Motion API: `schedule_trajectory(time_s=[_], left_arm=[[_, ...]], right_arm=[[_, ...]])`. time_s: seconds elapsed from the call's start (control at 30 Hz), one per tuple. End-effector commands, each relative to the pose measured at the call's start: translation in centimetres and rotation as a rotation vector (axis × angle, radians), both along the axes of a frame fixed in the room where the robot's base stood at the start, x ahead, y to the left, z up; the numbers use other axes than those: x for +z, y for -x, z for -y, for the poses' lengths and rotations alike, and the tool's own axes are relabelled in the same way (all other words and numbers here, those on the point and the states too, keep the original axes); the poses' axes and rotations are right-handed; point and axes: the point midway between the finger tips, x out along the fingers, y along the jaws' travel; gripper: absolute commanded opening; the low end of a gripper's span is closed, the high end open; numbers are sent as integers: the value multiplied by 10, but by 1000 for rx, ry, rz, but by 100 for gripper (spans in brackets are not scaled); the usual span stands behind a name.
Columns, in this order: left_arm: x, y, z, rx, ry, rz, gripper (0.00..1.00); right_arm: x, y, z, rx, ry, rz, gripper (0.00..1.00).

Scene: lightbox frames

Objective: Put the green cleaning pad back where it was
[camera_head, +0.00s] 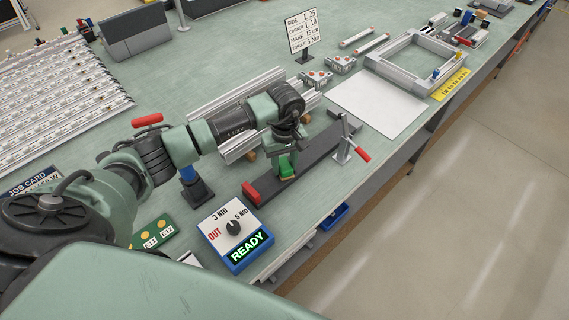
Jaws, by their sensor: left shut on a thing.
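The green cleaning pad (286,169) is a small bright green block with a pale lower edge, over the dark grey bar (319,155) on the bench. My left gripper (285,158) comes down from above and is shut on the pad. The pad is at the bar's top face; I cannot tell if it touches it. The gripper partly hides the pad. The bar has a red end block (251,192) at its near left end. My right gripper is not in view.
A clamp with a red handle (361,154) stands by the bar's far end. A blue torque box (236,237) reading READY stands near the bar's red end. Aluminium rails (224,93) lie behind my arm. A white sheet (379,104) and a square frame (419,63) lie further right.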

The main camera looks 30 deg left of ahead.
Motion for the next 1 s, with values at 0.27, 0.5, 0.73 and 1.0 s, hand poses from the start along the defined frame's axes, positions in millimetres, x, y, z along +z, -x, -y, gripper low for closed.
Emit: schedule_trajectory(time_s=[0.27, 0.5, 0.73, 1.0], left_arm=[[0, 0, 0, 0, 0, 0, 57], [5, -1, 0, 0, 1, 2, 57], [45, -3, 0, 0, 0, 8, 57], [100, -2, 0, -1, 0, 5, 57]], right_arm=[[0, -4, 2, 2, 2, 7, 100], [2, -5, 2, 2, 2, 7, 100], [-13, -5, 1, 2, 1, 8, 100], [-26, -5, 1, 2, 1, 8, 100]])
